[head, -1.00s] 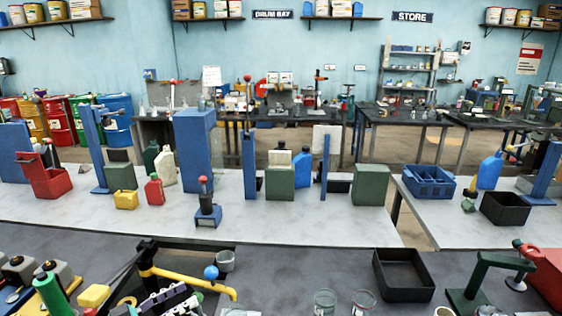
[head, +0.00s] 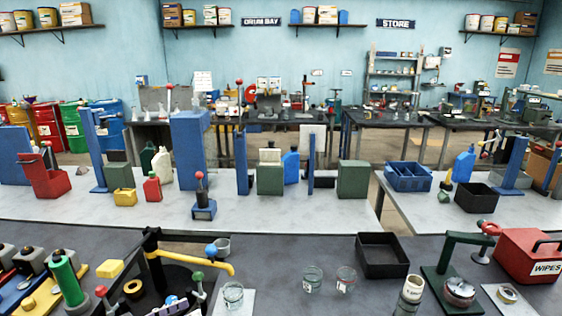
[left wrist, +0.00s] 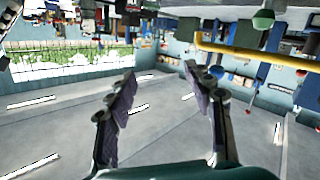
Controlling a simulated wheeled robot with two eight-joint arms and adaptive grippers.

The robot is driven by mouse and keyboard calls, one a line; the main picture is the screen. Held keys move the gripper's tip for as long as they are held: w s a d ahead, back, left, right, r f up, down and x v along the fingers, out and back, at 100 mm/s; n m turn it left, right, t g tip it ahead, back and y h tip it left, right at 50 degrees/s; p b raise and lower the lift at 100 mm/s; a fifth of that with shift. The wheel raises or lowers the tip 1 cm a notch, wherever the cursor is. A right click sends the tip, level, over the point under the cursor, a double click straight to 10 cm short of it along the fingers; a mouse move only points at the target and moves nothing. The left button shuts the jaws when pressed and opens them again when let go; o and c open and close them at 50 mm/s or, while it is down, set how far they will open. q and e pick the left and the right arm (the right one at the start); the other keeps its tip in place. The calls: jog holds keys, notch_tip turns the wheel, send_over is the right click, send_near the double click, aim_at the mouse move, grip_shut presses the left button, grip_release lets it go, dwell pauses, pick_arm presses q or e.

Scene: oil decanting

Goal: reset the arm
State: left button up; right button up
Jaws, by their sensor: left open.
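My left gripper (head: 175,303) barely shows at the bottom edge of the head view, as dark and pale purple parts low beside the yellow spout. In the left wrist view my left gripper (left wrist: 160,88) is open, its two dark padded fingers well apart with nothing between them. My right gripper is in neither view.
On the near bench stand a yellow spout (head: 195,262) with a blue ball, several glass beakers (head: 312,280), a black tray (head: 382,256), a green stand (head: 450,285) and a red wipes box (head: 528,256). Bare bench shows (head: 290,252) behind the beakers.

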pick_arm(q)
jog(key=s+d+f+n+g+y, duration=0.5)
jog(key=s+d+f+y, duration=0.3)
jog(key=s, duration=0.2)
jog(key=s+a+y, duration=0.1)
jog(key=y, duration=0.1)
jog(key=s+a+r+t+y, duration=0.1)
jog(key=s+a, duration=0.1)
jog(key=shift+s+n+y, duration=0.1)
jog(key=shift+n+y, duration=0.3)
